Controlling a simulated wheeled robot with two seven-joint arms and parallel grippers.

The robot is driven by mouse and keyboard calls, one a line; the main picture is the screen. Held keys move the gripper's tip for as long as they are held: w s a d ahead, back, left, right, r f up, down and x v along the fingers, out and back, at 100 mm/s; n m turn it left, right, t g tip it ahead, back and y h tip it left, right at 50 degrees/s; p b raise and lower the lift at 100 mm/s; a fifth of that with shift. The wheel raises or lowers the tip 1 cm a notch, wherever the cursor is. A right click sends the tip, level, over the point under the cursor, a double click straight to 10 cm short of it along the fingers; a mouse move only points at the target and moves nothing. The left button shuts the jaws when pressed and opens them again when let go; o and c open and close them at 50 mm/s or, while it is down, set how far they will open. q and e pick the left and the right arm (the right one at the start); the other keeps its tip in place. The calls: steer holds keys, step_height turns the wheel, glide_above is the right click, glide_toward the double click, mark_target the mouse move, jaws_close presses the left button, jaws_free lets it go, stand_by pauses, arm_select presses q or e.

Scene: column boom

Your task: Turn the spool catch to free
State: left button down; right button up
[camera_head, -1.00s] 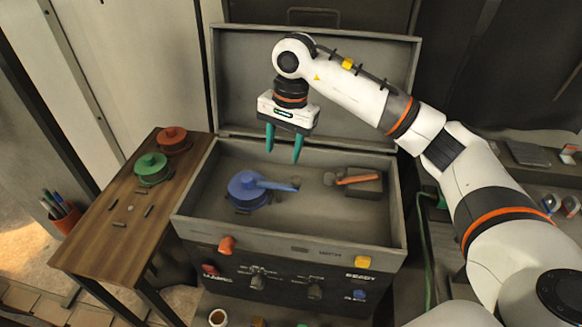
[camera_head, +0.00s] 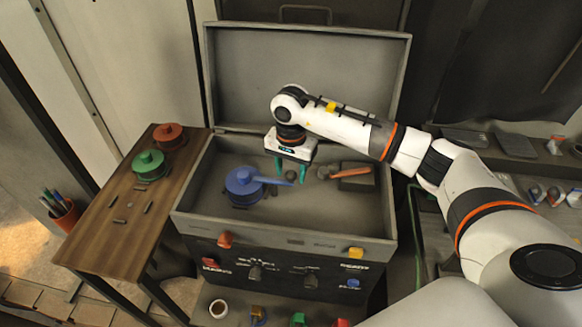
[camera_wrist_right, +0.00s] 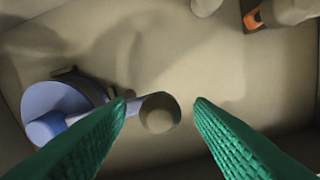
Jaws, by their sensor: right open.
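A blue spool (camera_head: 240,187) sits on the left of the floor of the open grey case. A blue bar (camera_head: 278,182) reaches right from it toward a round grey knob (camera_head: 291,176). In the right wrist view the spool (camera_wrist_right: 58,100) is at left and the knob (camera_wrist_right: 159,113) shows between my fingertips. I cannot tell which part is the catch. My right gripper (camera_head: 290,172) points down over the bar's end, open and empty, its green fingers apart on either side of the knob. I cannot tell whether they touch anything. My left gripper is out of view.
An orange-handled piece (camera_head: 346,172) on a dark block lies right of the gripper inside the case. The raised lid (camera_head: 310,75) stands behind. A side table (camera_head: 110,235) at left holds a green spool (camera_head: 149,164) and a red spool (camera_head: 168,135). The case's front floor is clear.

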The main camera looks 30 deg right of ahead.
steer(key=shift+f, duration=0.1)
steer(key=c, duration=1)
